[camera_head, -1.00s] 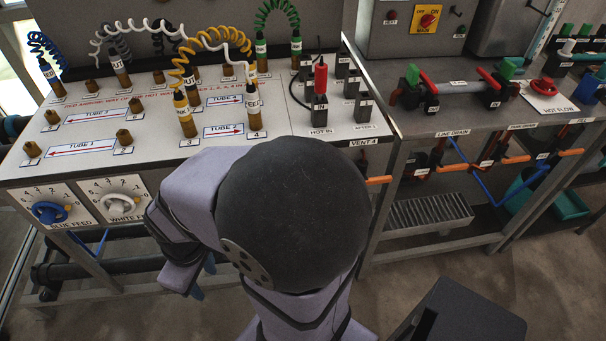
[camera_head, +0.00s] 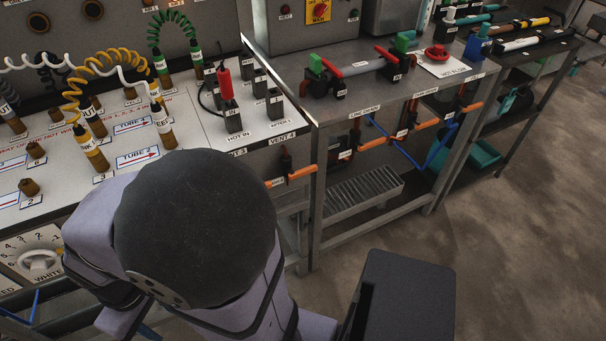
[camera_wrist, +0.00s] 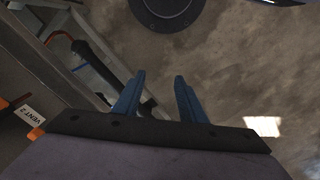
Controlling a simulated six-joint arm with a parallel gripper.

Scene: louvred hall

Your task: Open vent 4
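The "VENT 4" label (camera_head: 282,138) is on the front edge of the white-topped bench in the head view. Below it, a black valve body (camera_head: 286,160) and orange pieces (camera_head: 302,172) stick out under the edge; I cannot tell which piece is vent 4's handle or how it is set. My gripper (camera_wrist: 158,76) shows in the wrist view with its two blue fingers apart and nothing between them. It points down at the floor, away from vent 4. In the head view my arm hides most of it.
A "VENT 2" label (camera_wrist: 34,114) shows at the left of the wrist view. The bench top (camera_head: 200,180) holds coiled hoses and a red-handled plug (camera_head: 224,84). A grey metal table (camera_head: 345,105) with pipes stands to the right. The floor (camera_head: 500,240) at the right is open.

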